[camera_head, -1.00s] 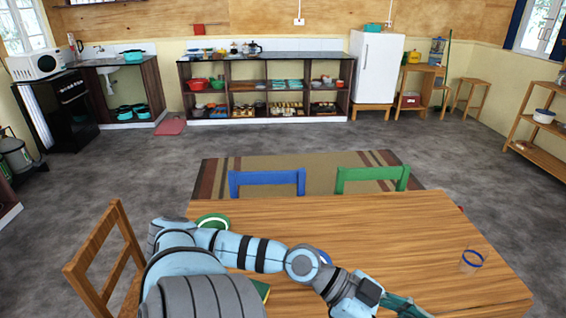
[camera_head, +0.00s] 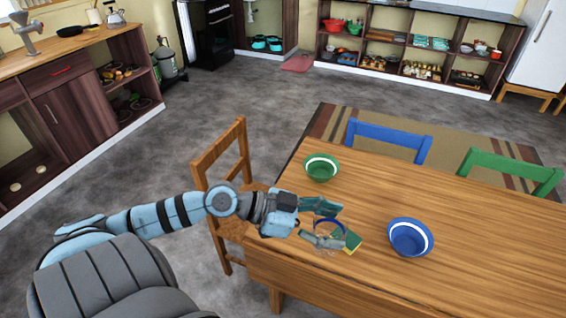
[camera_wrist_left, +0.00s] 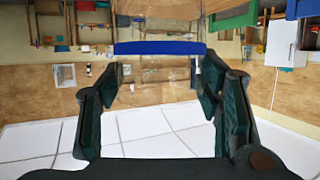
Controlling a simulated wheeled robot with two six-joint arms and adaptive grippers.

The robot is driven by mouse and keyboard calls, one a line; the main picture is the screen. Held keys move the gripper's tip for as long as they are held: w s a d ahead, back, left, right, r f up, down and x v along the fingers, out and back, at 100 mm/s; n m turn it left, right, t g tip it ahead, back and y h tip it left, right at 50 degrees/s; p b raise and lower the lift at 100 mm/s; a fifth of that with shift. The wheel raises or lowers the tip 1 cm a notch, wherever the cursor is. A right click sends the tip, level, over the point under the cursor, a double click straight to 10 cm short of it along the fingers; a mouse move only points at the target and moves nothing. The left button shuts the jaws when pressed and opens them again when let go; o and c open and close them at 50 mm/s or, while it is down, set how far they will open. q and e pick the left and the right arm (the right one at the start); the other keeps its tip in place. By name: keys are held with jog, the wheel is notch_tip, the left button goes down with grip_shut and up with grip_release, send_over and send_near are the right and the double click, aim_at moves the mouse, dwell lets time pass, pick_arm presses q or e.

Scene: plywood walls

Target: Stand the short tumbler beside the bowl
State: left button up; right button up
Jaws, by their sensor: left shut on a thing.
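My left gripper (camera_head: 333,224) is shut on a clear tumbler (camera_head: 328,230) with a blue rim, near the table's left edge. The tumbler looks roughly upright; whether its base touches anything is unclear. In the left wrist view its blue band (camera_wrist_left: 160,48) and clear wall show between the fingers. A blue bowl (camera_head: 410,238) with a white rim stands on the table to the right of the gripper. A green bowl (camera_head: 322,168) with a white rim stands farther back, above the gripper in the picture. My right gripper is not in view.
A wooden chair (camera_head: 222,165) stands at the table's left side; blue (camera_head: 388,140) and green (camera_head: 512,172) chairs stand behind. The table right of the blue bowl looks clear.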

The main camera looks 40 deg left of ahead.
pick_arm(q)
jog(key=w+a+f+n+t+y+b, duration=0.1)
jog(key=w+a+n+t+y+b, duration=0.4)
jog(key=w+a+n+y+b, duration=1)
jog(key=w+a+f+m, duration=0.1)
jog(key=a+f, duration=0.1)
jog(key=f, duration=0.4)
jog(key=a+f+m+h, duration=0.1)
jog(key=a+f, duration=0.1)
jog(key=f, duration=0.5)
jog(key=w+a+f+m+h, duration=0.1)
jog(key=a+f, duration=0.1)
jog(key=f, duration=0.4)
jog(key=shift+w+a+f+m, duration=0.25)
jog(key=shift+w+m, duration=0.05)
jog(key=o, duration=1.2)
